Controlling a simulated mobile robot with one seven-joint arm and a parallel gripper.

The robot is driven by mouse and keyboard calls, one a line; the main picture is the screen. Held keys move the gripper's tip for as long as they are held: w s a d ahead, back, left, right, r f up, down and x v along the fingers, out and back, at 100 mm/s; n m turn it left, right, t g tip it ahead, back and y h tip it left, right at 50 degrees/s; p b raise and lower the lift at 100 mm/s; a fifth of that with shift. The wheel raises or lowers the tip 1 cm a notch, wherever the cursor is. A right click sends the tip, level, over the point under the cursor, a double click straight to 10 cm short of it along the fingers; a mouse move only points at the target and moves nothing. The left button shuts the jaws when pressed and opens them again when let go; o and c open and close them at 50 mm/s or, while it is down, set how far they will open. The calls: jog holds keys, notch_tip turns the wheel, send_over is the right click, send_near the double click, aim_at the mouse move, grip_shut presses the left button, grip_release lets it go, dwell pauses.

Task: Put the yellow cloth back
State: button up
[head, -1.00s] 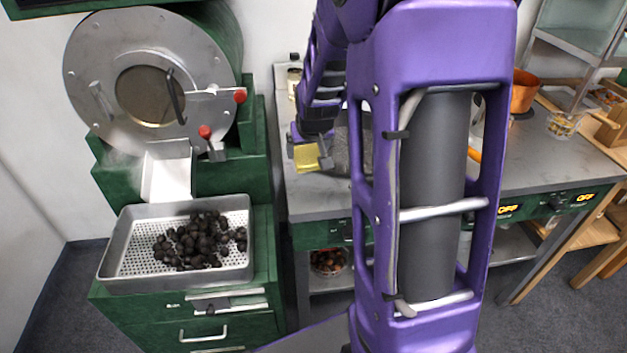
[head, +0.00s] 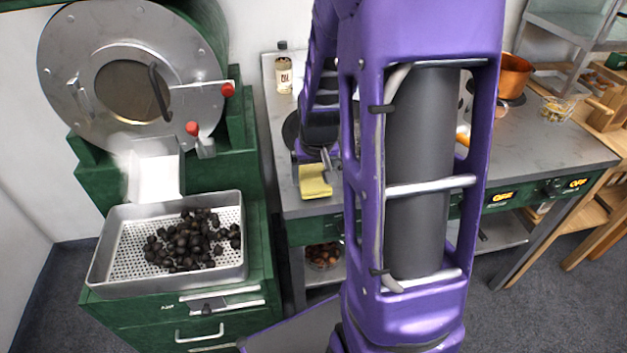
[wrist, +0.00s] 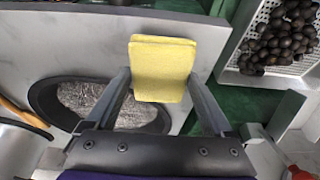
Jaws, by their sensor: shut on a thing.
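The yellow cloth (head: 315,180), a folded square pad, is at the left end of the grey counter (head: 285,205), near its front edge. My gripper (head: 313,170) is shut on it, with one finger on either side. In the wrist view the cloth (wrist: 163,66) lies between the fingertips of my gripper (wrist: 160,82), with the counter edge beyond and partly under it. I cannot tell whether the cloth touches the counter. My arm hides part of the counter.
A green roaster (head: 130,85) stands at left above a perforated tray (head: 110,270) of dark chestnuts. An oil bottle (head: 283,75) stands at the counter's back left. A copper pot (head: 514,75) is at right. A dark-rimmed round pan (wrist: 45,95) shows beside my gripper.

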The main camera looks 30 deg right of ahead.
aim_at(316, 188)
jog(key=shift+f, duration=0.7)
jog(key=shift+f, duration=0.15)
jog(key=o, duration=0.9)
jog(key=p+v, duration=0.2)
jog(key=v, duration=1)
